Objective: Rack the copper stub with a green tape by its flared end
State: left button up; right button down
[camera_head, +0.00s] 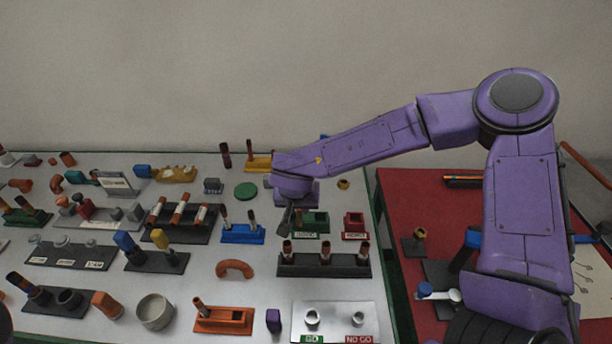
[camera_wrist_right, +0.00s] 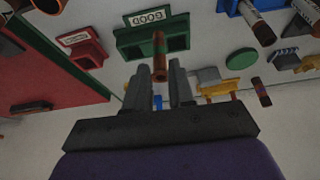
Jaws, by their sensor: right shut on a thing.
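My right gripper (camera_head: 285,226) is low over the white table, beside the green bin. In the right wrist view its two fingers (camera_wrist_right: 160,88) are shut on a copper stub (camera_wrist_right: 160,67) with a green band near its far end. The stub shows in front of the green bin labelled GOOD (camera_wrist_right: 128,46); I cannot tell whether it touches the bin. In the head view the stub is not clear. A black rack (camera_head: 324,268) with several upright copper stubs stands nearer. A blue rack (camera_head: 243,235) with two stubs stands to the left. My left gripper is not in view.
A red REJECT bin (camera_head: 355,226) stands right of the green bin. A yellow rack (camera_head: 262,163) and green disc (camera_head: 246,191) lie farther back. A GO / NO GO plate (camera_head: 336,322) and orange holder (camera_head: 223,322) are at the front. The red table (camera_head: 395,205) is to the right.

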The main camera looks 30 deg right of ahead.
jog(key=w+d+r+m+g+p, duration=0.1)
jog(key=d+r+m+g, duration=0.1)
jog(key=m, duration=0.8)
jog(key=w+d+r+m+g+p, duration=0.1)
jog(key=d+m+g, duration=0.4)
jog(key=m, duration=0.5)
jog(key=shift+w+r+m+p, duration=0.2)
jog(key=shift+r+m+p, duration=0.15)
jog(key=shift+p, duration=0.4)
notch_tip(320, 180, down, 5)
jog(key=shift+w+r+b, duration=0.1)
jog(key=shift+b, duration=0.8)
jog(key=shift+a+p, duration=0.1)
jog(key=shift+p, duration=0.4)
